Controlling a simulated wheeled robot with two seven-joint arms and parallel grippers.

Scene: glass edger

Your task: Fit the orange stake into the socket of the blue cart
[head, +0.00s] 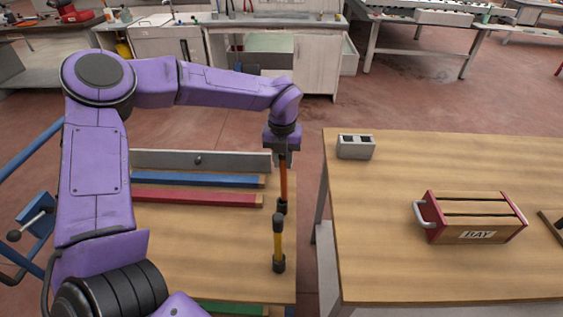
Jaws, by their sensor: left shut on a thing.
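My left gripper (282,151) is shut on the upper end of the orange stake (283,182), at the right edge of the cart. The stake hangs upright. A dark piece (281,206) is at its lower end; I cannot tell whether it is the socket or the stake's own tip, or whether the stake is inside it. The blue cart has a wooden deck (215,245) and a blue tube handle (28,155) at the left. A yellow stake (278,236) with black ends stands upright nearer me at the same edge. My right gripper is out of view.
A blue bar (205,179), a red bar (195,197) and a grey panel (225,160) lie across the deck. A wooden table (400,275) stands close on the right, with a grey block (356,151) and a red-ended crate (432,225) on it. A narrow gap separates table and cart.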

